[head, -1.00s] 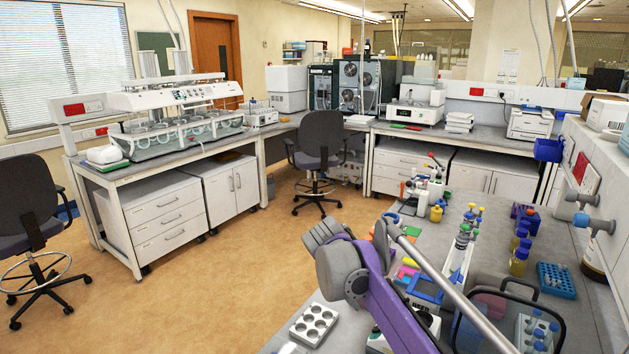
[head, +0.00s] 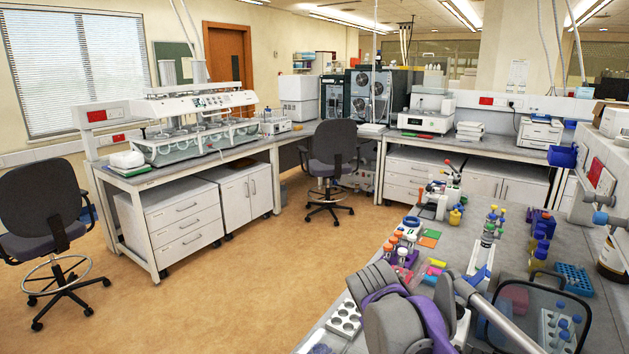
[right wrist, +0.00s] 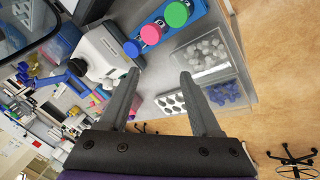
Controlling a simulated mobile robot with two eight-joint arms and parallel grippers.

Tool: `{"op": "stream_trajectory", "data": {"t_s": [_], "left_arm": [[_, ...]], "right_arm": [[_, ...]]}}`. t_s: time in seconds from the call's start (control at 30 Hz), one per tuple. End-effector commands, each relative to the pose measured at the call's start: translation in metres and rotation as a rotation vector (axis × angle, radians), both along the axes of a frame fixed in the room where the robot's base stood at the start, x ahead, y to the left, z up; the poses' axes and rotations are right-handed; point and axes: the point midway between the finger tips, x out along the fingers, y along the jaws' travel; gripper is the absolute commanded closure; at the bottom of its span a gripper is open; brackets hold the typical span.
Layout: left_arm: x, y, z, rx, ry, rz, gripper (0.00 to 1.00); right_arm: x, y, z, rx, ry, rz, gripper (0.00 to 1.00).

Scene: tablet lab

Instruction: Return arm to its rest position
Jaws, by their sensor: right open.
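My right arm (head: 405,318), purple and grey, reaches in at the bottom of the head view, low over the near bench. My left gripper is not in view.
The near bench (head: 457,233) holds tube racks, bottles and a white well plate (head: 345,317). Two chairs (head: 333,160) stand on the open floor (head: 270,270). Far benches carry lab machines.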

Motion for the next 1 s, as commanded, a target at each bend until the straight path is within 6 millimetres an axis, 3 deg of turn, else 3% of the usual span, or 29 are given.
{"op": "stream_trajectory", "data": {"t_s": [0.03, 0.3, 0.5, 0.7, 1.0], "left_arm": [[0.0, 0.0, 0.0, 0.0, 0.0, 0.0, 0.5], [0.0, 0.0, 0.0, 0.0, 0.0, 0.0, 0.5], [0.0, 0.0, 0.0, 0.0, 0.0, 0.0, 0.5], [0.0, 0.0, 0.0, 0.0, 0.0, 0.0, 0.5], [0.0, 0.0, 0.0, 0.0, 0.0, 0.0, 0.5]], "right_arm": [[-0.021, -0.006, -0.007, 0.03, -0.01, -0.01, 0.35], [-0.132, -0.022, -0.063, 0.215, -0.093, -0.074, 0.35], [-0.198, -0.023, -0.113, 0.325, -0.162, -0.121, 0.35], [-0.227, -0.022, -0.14, 0.376, -0.198, -0.146, 0.35], [-0.229, -0.021, -0.143, 0.382, -0.203, -0.148, 0.35]]}}
